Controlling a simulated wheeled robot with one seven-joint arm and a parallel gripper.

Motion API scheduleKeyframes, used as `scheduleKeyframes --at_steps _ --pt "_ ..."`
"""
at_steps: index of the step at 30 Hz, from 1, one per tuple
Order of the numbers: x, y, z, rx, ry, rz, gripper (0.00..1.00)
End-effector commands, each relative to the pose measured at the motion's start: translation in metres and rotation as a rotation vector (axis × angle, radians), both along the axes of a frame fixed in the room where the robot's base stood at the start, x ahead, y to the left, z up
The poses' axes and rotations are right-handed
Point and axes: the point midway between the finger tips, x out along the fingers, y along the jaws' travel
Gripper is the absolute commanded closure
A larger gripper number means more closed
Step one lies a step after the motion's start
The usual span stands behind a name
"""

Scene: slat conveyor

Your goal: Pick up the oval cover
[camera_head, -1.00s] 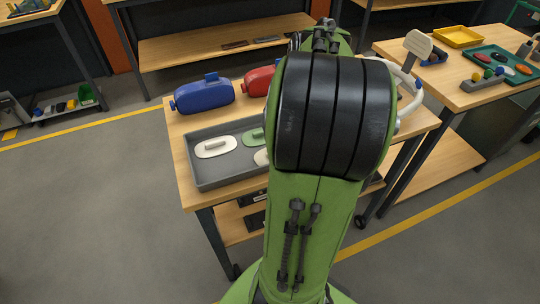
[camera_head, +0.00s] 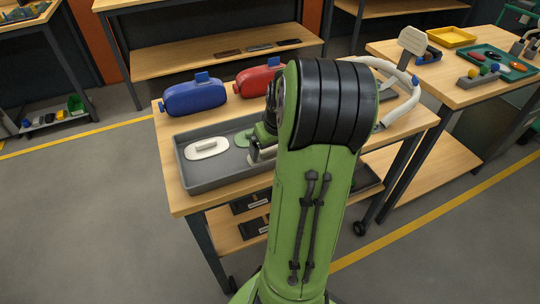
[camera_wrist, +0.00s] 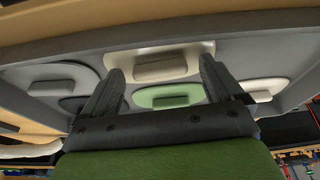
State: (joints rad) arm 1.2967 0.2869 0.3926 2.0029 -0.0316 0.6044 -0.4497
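The grey tray (camera_head: 225,184) holds several covers with raised grips. A white rounded cover (camera_head: 207,148) lies at its left; it shows at the right in the wrist view (camera_wrist: 282,85). A green oval cover (camera_head: 243,139) lies beside it, also near the middle of the wrist view (camera_wrist: 150,97). A cream cover (camera_wrist: 150,52) with rounded corners lies between and just beyond my fingertips in the wrist view. A grey rounded cover (camera_wrist: 78,73) and a darker one (camera_wrist: 72,103) lie left there. My gripper (camera_wrist: 163,64) is open and empty, low over the tray; contact cannot be told.
A white curved tube (camera_head: 404,108) is at the right. My arm hides the tray's right part.

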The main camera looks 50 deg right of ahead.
Motion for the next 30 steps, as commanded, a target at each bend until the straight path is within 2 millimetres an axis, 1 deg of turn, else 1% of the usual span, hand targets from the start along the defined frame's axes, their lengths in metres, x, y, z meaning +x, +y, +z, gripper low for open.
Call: scheduleKeyframes --at_steps 1,9,11,17,19,20,23,24,27,30 --pt "0.0 0.0 0.0 0.0 0.0 0.0 0.15" --pt "0.0 0.0 0.001 0.0 0.0 0.0 0.56" --pt "0.0 0.0 0.001 0.0 0.0 0.0 0.64" --pt "0.0 0.0 0.002 -0.001 0.0 0.0 0.64" --pt "0.0 0.0 0.009 -0.003 -0.001 -0.001 0.64" --pt "0.0 -0.001 0.015 -0.004 -0.002 -0.001 0.64" --pt "0.001 -0.001 0.041 -0.005 -0.003 0.0 0.64" --pt "0.001 -0.001 0.053 -0.006 -0.004 0.0 0.64" --pt "0.001 -0.001 0.077 -0.005 -0.003 0.001 0.64" --pt "0.001 -0.001 0.094 -0.004 -0.002 -0.001 0.64"
